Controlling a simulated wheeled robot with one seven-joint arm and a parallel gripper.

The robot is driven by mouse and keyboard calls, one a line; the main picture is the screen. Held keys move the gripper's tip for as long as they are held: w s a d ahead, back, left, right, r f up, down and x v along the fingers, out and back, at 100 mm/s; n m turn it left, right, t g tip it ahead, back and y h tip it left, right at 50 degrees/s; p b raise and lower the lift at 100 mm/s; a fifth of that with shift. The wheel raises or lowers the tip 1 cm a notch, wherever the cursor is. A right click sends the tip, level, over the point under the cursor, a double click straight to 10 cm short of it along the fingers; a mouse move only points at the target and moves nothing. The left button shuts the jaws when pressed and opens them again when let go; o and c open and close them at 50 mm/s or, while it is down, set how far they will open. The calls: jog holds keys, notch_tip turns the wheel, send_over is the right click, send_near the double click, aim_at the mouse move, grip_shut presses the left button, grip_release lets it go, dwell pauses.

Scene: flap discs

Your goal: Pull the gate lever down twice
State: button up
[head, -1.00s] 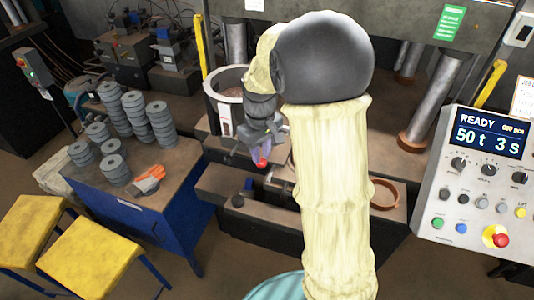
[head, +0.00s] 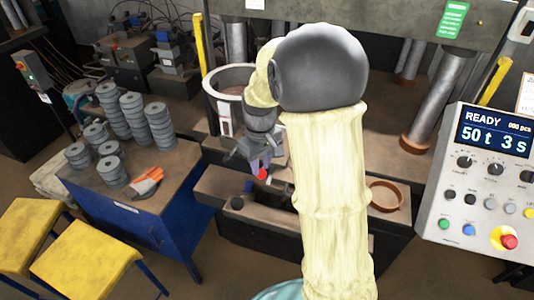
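The gate lever's red ball knob (head: 262,174) shows at the front of the press, below a round pale-rimmed hopper (head: 231,82). Most of the lever's shaft is hidden. My gripper (head: 260,164) points down right at the knob, with its grey fingers just above and around it. The knob looks to be at the fingertips, but I cannot tell whether the fingers are closed on it. My cream-sleeved arm hides the area right of the lever.
A control panel (head: 486,185) reading READY, 50 t, 3 s stands at right. A brown ring (head: 385,196) lies on the press bench. Stacked grey discs (head: 132,112) and an orange-grey glove (head: 146,182) lie on the blue table (head: 160,205). Yellow stools (head: 85,272) stand at lower left.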

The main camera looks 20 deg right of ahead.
aim_at(262, 172)
jog(key=shift+d+f+b, duration=0.15)
jog(key=shift+f+b, duration=0.9)
jog(key=shift+f, duration=0.7)
jog(key=shift+r+p, duration=4.35)
jog(key=shift+r, duration=0.85)
jog(key=s+f+m+t, duration=0.1)
jog(key=s+m+t, duration=0.3)
jog(key=s, duration=1)
notch_tip(262, 172, down, 10)
jog(key=g+b, duration=0.1)
jog(key=b, duration=0.8)
jog(key=shift+s+m+b, duration=0.2)
jog(key=shift+m+b, duration=0.15)
jog(key=shift+m, duration=0.05)
